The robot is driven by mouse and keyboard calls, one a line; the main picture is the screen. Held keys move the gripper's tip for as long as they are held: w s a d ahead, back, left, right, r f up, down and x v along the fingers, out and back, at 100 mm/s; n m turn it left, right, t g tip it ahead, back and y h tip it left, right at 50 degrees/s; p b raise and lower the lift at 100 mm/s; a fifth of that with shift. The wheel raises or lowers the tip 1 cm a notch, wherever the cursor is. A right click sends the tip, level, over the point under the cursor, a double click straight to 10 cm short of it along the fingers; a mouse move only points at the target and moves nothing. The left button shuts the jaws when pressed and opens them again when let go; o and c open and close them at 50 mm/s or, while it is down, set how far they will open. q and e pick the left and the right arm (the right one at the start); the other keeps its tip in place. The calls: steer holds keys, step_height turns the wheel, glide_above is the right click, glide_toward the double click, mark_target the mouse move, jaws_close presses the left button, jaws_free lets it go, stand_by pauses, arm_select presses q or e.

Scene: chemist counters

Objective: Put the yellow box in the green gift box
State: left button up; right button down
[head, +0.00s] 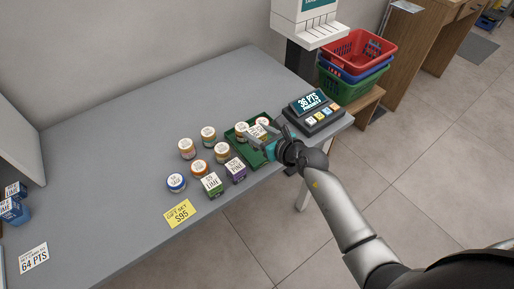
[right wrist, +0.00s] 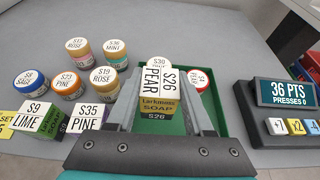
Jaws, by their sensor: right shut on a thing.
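The yellow box (right wrist: 157,104), a soap box marked S26 PEAR, is between the fingers of my right gripper (head: 264,141). The gripper is shut on it. The green gift box (head: 247,153) is an open, shallow tray near the right end of the counter; it also shows in the right wrist view (right wrist: 207,122). The gripper and yellow box are over the tray. I cannot tell whether the yellow box touches its floor. Two round jars are in the tray: an S30 jar (right wrist: 157,62), partly hidden behind the yellow box, and a red-banded jar (right wrist: 198,79). My left gripper is out of view.
Several jars, such as the S19 jar (right wrist: 104,82), stand left of the tray. The S9 LIME box (head: 212,185) and S35 PINE box (head: 235,171) are close to its left side. A points console (head: 316,116) stands to the right. The counter's left middle (head: 110,150) is clear.

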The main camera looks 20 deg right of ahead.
steer(key=shift+f+b, duration=1.25)
steer(key=shift+f, duration=1.1)
steer(key=shift+f, duration=0.2)
steer(key=shift+c, duration=1.4)
jaws_free()
steer(key=shift+s+d+r, duration=0.1)
steer(key=shift+s+r, duration=0.05)
steer(key=shift+r, duration=0.15)
steer(key=p+v, duration=0.3)
steer(key=v, duration=0.8)
steer(key=shift+s, duration=0.3)
